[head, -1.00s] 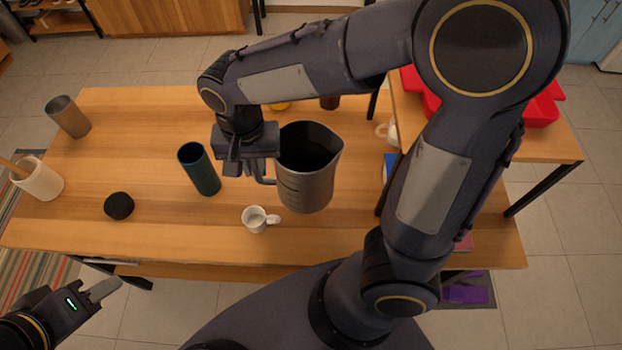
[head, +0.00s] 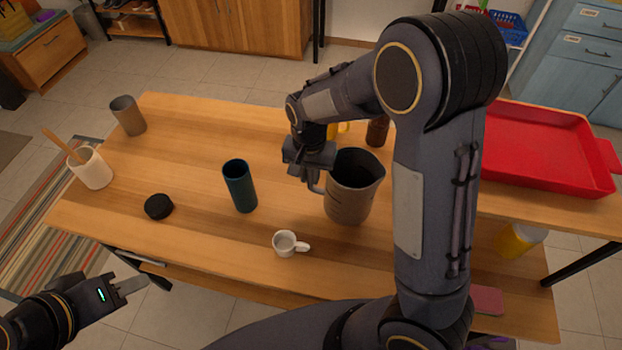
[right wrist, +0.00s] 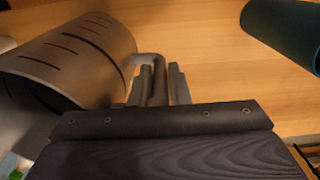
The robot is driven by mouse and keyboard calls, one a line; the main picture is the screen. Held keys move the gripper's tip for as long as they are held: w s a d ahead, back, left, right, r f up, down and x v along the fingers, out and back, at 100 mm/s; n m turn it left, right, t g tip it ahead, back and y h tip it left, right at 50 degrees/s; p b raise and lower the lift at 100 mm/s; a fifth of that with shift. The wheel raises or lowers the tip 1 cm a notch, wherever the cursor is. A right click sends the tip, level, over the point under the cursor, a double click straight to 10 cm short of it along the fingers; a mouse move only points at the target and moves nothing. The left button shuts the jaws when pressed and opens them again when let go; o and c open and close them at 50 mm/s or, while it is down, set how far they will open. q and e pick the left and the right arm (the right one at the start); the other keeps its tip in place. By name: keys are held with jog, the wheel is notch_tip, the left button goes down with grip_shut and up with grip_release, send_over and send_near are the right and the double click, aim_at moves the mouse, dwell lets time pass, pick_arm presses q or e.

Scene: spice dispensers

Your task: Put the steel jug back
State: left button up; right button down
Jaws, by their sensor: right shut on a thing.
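The steel jug (head: 350,200) is a grey, open-topped pitcher, upright over the right part of the wooden table in the head view. I cannot tell whether its base touches the tabletop. My right gripper (head: 316,178) is at its left side, shut on the bent handle. In the right wrist view the jug (right wrist: 75,60) lies at the left, with its handle (right wrist: 155,65) between the fingers of my right gripper (right wrist: 158,88). My left gripper (head: 130,285) is off the table's front left edge, away from the jug; its jaw gap is not clear.
A teal tumbler (head: 240,187) and a white cup (head: 285,243) stand left of the jug. A black lid (head: 158,206), a white utensil pot (head: 92,170) and a grey tumbler (head: 128,116) are further left. Behind are brown (head: 377,132) and yellow containers. A red tray (head: 540,150) is right.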

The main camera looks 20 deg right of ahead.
aim_at(311, 182)
jog(key=shift+w+d+f, duration=0.1)
jog(key=shift+w+f, duration=0.05)
jog(key=shift+f, duration=0.05)
jog(key=shift+w+d+f, duration=0.1)
jog(key=shift+w+f, duration=0.05)
jog(key=shift+f, duration=0.8)
jog(key=shift+w+d+f, duration=0.1)
jog(key=shift+f, duration=0.8)
jog(key=shift+f, duration=0.15)
jog(key=c, duration=1.4)
grip_release()
jog(key=shift+o, duration=0.2)
